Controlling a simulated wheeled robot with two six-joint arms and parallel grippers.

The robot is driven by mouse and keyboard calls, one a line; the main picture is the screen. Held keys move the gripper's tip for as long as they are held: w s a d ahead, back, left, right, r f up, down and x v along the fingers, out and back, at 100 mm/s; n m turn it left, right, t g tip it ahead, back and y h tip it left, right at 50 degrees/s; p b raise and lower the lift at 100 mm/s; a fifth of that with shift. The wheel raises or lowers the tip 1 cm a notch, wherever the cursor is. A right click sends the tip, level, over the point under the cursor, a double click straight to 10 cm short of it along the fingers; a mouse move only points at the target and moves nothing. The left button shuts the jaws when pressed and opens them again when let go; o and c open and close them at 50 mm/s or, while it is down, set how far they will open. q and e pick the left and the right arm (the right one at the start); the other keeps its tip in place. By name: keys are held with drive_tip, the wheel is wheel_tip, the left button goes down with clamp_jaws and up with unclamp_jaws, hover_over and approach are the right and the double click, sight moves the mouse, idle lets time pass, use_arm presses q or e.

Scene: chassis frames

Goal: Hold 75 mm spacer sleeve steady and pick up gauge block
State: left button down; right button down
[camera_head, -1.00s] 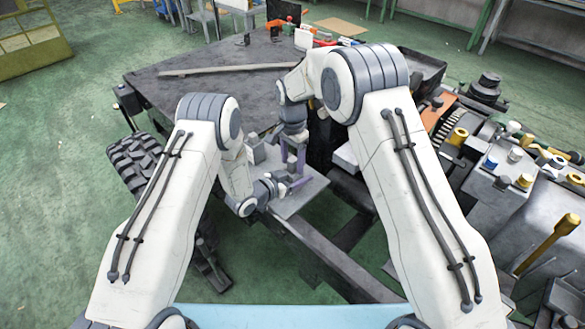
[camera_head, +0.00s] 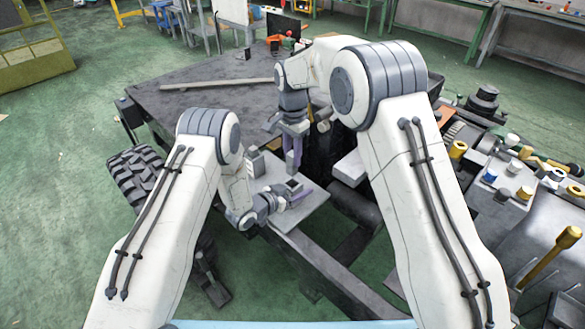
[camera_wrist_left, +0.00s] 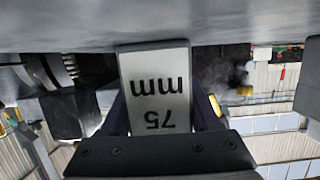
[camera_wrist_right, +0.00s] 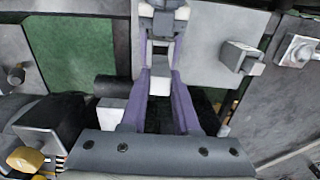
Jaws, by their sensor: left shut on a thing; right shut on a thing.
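The 75 mm spacer sleeve (camera_wrist_left: 157,88) is a pale grey block marked "75 mm", upside down in the left wrist view. It stands between the purple fingers of my left gripper (camera_head: 302,196), which is shut on it at the small grey plate. In the head view its dark, square top (camera_head: 293,184) shows just beside the fingers. My right gripper (camera_head: 293,163) points down above the sleeve, fingers close together. In the right wrist view a pale, narrow gauge block (camera_wrist_right: 160,84) shows between its fingers; the right gripper is shut on it. Its far end is hard to make out.
Another grey block (camera_head: 254,162) stands on the plate (camera_head: 312,208) to the left; it also shows in the right wrist view (camera_wrist_right: 240,57). A dark table (camera_head: 200,100) with a long bar lies behind. Machine parts and yellow-handled tools crowd the right.

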drive_tip(key=shift+r, duration=1.4)
use_arm(q)
drive_tip(key=shift+c, duration=0.2)
unclamp_jaws()
